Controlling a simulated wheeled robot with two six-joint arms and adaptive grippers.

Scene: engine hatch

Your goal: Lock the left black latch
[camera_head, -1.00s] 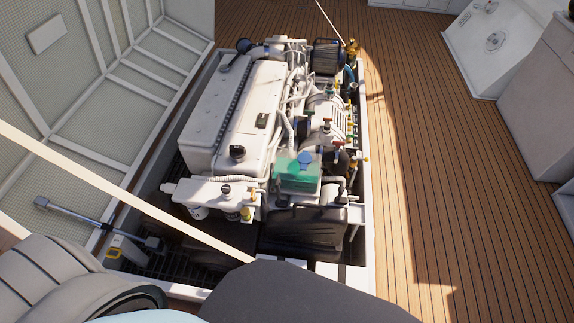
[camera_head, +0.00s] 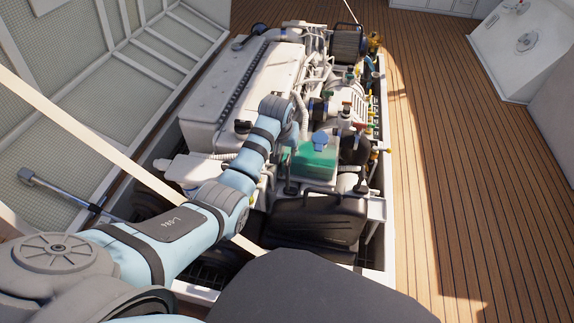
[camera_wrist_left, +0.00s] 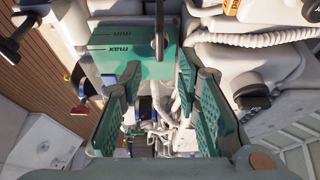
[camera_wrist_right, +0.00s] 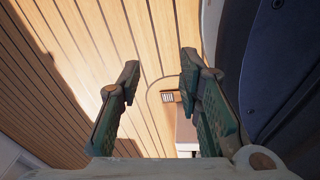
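A black case (camera_head: 318,220) with a handle stands at the near end of the engine. Small dark upright pieces show at its back edge, a left one (camera_head: 291,186) and a right one (camera_head: 362,186); they look like latches, but their locked state is unclear. My left arm (camera_head: 232,185) reaches over the engine, with its wrist beside the green tank. In the left wrist view my left gripper (camera_wrist_left: 169,80) is open and empty, and a dark rod with a rounded end (camera_wrist_left: 158,42) stands just beyond the fingertips. My right gripper (camera_wrist_right: 160,72) is open and empty above the deck.
The translucent green tank (camera_head: 316,158) with a blue cap sits behind the case; its min and max marks (camera_wrist_left: 115,47) show in the left wrist view. The white engine (camera_head: 235,85) fills the hatch. The raised hatch lid stands at left. The wooden deck (camera_head: 450,180) at right is clear.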

